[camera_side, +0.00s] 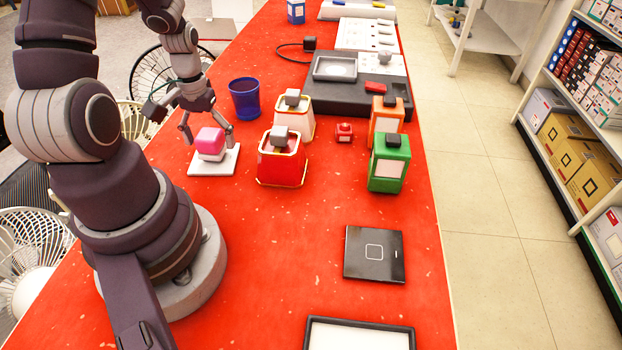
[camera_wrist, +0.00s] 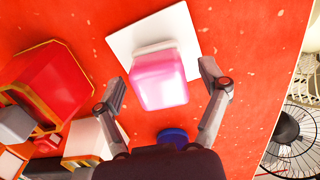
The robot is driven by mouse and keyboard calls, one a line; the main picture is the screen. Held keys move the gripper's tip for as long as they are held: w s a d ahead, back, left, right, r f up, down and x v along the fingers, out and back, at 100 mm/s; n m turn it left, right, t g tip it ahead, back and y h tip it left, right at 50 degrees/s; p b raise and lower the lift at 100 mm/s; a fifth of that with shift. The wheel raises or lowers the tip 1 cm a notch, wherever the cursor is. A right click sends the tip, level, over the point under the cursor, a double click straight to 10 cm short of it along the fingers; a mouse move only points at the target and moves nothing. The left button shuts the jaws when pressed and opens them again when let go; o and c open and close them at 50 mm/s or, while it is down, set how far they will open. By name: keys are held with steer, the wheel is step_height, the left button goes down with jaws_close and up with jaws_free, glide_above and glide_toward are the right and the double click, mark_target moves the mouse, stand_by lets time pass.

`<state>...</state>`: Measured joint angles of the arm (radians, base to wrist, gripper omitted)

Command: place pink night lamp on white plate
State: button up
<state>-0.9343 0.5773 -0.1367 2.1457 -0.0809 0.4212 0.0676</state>
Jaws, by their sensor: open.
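The pink night lamp (camera_side: 210,141) has a pink top and a whitish base. It sits upright on the white plate (camera_side: 199,168), a flat square on the red table. My gripper (camera_side: 208,140) is open, with one finger on each side of the lamp. In the wrist view a gap shows between the lamp and each finger of my gripper (camera_wrist: 163,80). The lamp's underside is hidden.
A blue cup (camera_side: 245,98) stands behind the plate. A red lamp-like box (camera_side: 282,160) and a white one (camera_side: 297,120) stand to the right. Orange (camera_side: 385,118) and green (camera_side: 389,168) boxes are farther right. A black square (camera_side: 374,255) lies nearer the front. The table's front middle is clear.

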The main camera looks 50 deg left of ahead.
mark_target(213, 135)
step_height(213, 135, up, 12)
steer(key=d+r+m+t, duration=0.2)
steer(key=d+r+m, duration=0.1)
steer(key=d, duration=0.5)
steer(key=w+d+r+m+t, duration=0.1)
steer(key=d+r+m+t, duration=0.2)
steer(key=d+m, duration=0.3)
steer(key=shift+w+d+t, duration=0.25)
steer(key=shift+d+t, duration=0.05)
steer(key=shift+d, duration=0.85)
